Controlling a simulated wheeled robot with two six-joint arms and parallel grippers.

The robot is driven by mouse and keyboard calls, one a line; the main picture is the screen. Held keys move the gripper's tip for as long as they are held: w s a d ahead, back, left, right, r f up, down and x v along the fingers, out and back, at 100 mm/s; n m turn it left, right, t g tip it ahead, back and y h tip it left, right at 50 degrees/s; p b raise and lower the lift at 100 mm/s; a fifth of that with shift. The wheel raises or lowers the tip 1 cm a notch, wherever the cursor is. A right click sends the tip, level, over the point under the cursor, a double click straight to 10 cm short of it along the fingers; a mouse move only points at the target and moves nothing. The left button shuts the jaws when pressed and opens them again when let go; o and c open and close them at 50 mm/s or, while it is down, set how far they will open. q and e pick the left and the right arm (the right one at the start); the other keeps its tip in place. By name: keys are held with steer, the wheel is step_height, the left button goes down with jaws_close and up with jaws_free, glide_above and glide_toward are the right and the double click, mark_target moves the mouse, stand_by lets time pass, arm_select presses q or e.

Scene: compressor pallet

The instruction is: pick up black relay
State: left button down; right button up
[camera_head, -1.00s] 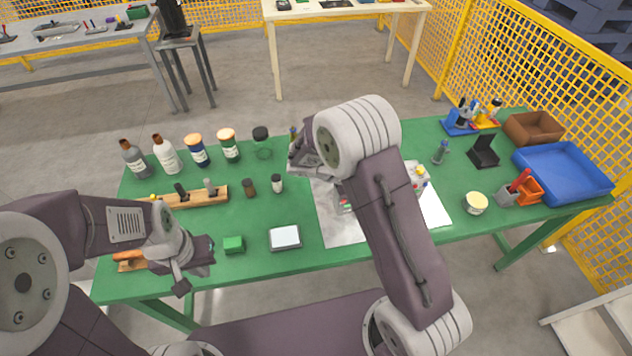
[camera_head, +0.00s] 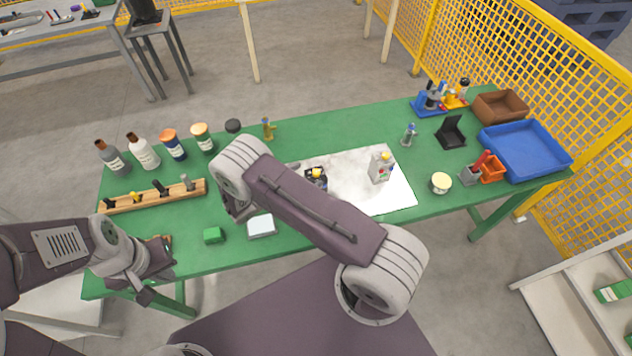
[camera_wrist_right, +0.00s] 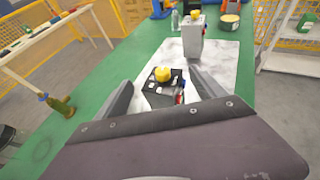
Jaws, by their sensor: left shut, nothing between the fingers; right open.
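The black relay (camera_head: 316,178), a small dark box with a yellow top, stands on the white marbled sheet (camera_head: 345,180), partly hidden by my right arm in the head view. In the right wrist view the black relay (camera_wrist_right: 163,92) lies ahead, in line with the gap between the fingers. My right gripper (camera_wrist_right: 160,84) is open, with one finger to each side of that gap. I cannot tell whether either finger touches the relay. My left gripper (camera_head: 150,277) is shut and empty near the table's front left edge.
A light grey box with a yellow top (camera_head: 381,168) stands on the sheet beyond the relay. A green block (camera_head: 214,235) and a white-topped pad (camera_head: 261,226) lie near the front edge. Bottles (camera_head: 143,152) line the back left. A blue tray (camera_head: 527,150) is at the right.

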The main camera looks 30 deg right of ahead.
mark_target(315, 173)
steer(key=shift+d+p, duration=0.35)
steer(key=shift+p, duration=0.05)
steer(key=p+x, duration=0.1)
steer(key=x, duration=0.3)
steer(key=shift+s+p, duration=0.2)
steer(key=shift+p, duration=0.2)
steer(key=shift+w+d+f, duration=0.1)
steer(key=shift+d+f, duration=0.05)
steer(key=shift+d, duration=0.1)
steer(key=shift+a, duration=0.15)
steer(key=c, duration=1)
jaws_close()
